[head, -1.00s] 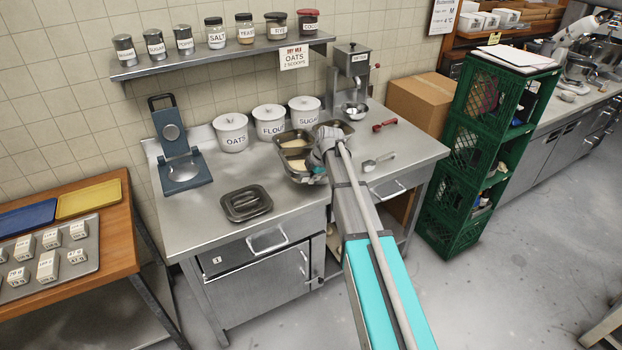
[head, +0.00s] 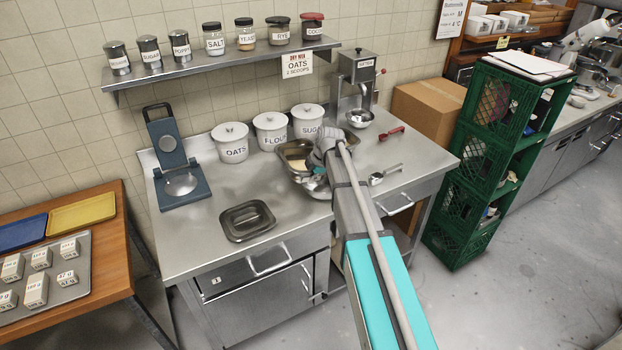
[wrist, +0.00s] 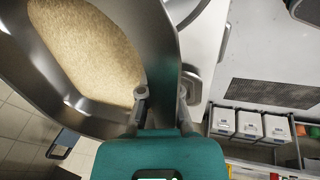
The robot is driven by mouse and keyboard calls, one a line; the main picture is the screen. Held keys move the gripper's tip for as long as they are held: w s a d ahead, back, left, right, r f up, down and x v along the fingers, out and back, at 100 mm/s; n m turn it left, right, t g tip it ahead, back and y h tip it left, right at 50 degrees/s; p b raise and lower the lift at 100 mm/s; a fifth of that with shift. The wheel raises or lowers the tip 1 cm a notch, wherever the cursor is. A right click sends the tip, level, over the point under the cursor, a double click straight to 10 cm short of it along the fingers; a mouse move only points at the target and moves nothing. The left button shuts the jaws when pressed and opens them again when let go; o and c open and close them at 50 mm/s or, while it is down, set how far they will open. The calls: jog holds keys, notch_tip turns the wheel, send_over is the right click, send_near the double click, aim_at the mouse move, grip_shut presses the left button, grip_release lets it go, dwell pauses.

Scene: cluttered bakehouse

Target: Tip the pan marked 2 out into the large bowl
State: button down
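In the wrist view my gripper (wrist: 162,102) is shut on the rim of a steel pan (wrist: 165,50). The pan holds pale, grainy contents (wrist: 95,45) and looks tilted. In the head view my gripper (head: 326,150) is over the counter, and my arm hides much of what is there. Steel pans (head: 284,150) show beside it, one with pale contents. A shiny rounded steel vessel (head: 318,188) shows just below my gripper; I cannot tell if it is the large bowl. No mark 2 is readable.
White oats, flour and sugar crocks (head: 230,143) stand behind. A dispenser (head: 358,70) has a small steel bowl (head: 360,118) under it. A scoop (head: 385,176) lies right. Green crates (head: 480,160) stand beyond.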

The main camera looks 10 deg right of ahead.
jog(key=shift+r, duration=0.15)
jog(key=shift+a+r+y, duration=0.15)
jog(key=shift+r+y, duration=0.5)
jog(key=shift+y, duration=0.45)
dwell(0.3)
jog(key=shift+r+y, duration=0.1)
jog(key=shift+y, duration=0.2)
jog(key=shift+r+m+g+y, duration=0.3)
jog(key=shift+r+g+y, duration=0.15)
jog(key=shift+y, duration=0.35)
jog(key=shift+r, duration=0.1)
dwell(0.4)
jog(key=shift+a, duration=0.1)
dwell(0.3)
